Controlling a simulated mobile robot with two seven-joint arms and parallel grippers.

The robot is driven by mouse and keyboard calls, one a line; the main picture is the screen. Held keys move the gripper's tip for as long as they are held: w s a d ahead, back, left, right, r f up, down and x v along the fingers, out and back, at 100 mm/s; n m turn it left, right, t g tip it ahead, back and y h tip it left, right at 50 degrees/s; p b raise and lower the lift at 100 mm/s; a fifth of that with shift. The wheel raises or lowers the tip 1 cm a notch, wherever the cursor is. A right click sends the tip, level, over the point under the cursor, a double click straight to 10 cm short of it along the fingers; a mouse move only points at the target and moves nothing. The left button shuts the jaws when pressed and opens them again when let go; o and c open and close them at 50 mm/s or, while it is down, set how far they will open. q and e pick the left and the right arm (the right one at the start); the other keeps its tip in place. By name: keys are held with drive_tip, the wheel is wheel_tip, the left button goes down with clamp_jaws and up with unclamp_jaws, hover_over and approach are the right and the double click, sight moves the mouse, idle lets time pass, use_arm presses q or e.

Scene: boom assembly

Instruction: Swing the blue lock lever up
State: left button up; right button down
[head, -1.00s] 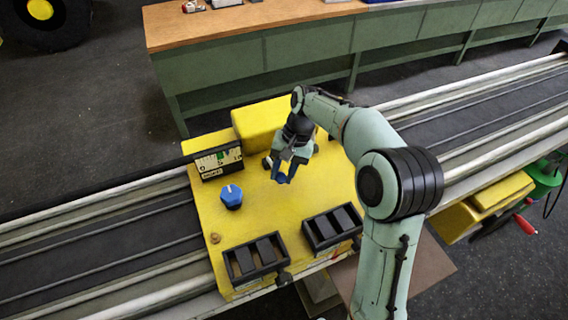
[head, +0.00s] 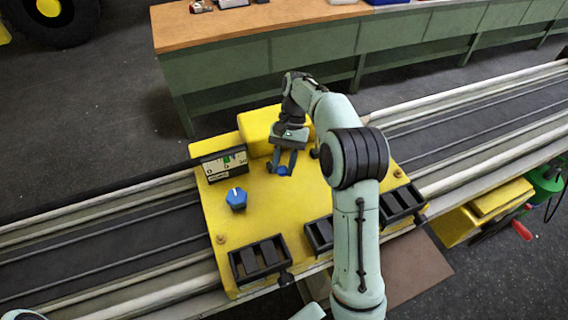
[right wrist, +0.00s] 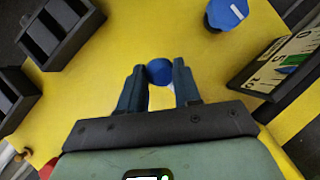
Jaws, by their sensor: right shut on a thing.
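The blue lock lever (head: 283,171) shows as a small blue piece at my right gripper, over the yellow plate (head: 262,225). My right gripper (head: 282,168) points down at it. In the right wrist view the lever's round blue end (right wrist: 159,72) sits between the two fingertips (right wrist: 158,80), and the gripper is shut on it. The lever's lower part is mostly hidden by the fingers, so its exact tilt is hard to tell. My left gripper is not in view.
A blue knob (head: 236,198) with a white mark stands left of the gripper. A gauge panel (head: 224,164) and a yellow block (head: 260,131) are behind. Black slotted trays (head: 260,262) line the plate's front edge. Rails run left and right.

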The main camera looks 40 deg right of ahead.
drive_tip(key=c, duration=0.8)
unclamp_jaws()
drive_tip(key=shift+v, duration=3.75)
